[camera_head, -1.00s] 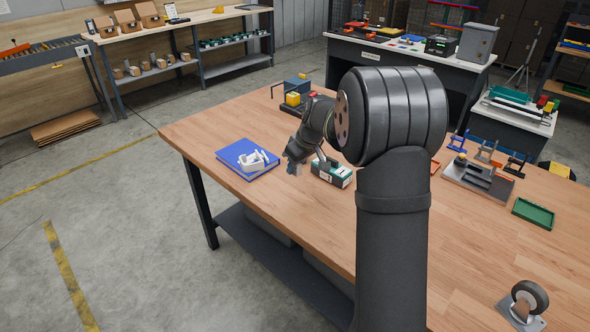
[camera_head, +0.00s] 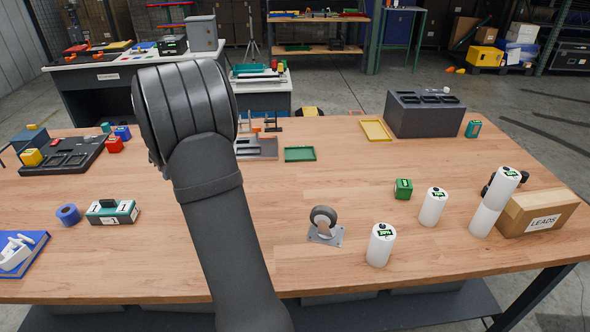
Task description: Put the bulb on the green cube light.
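A green cube (camera_head: 403,189) with a pale marking stands on the right half of the wooden table, left of and behind a white cylinder. I cannot make out a clear bulb. A small whitish item (camera_head: 446,90) is on top of the dark slotted box at the back right, too small to identify. My gripper is not visible; my own arm fills the left centre and hides what is behind it.
White cylinders (camera_head: 380,246) with green labels stand at the front right, near a LEADS carton (camera_head: 538,212). A caster wheel (camera_head: 323,222), green tray (camera_head: 300,154), yellow tray (camera_head: 376,130) and dark slotted box (camera_head: 413,115) are around. Bare wood lies between the green tray and green cube.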

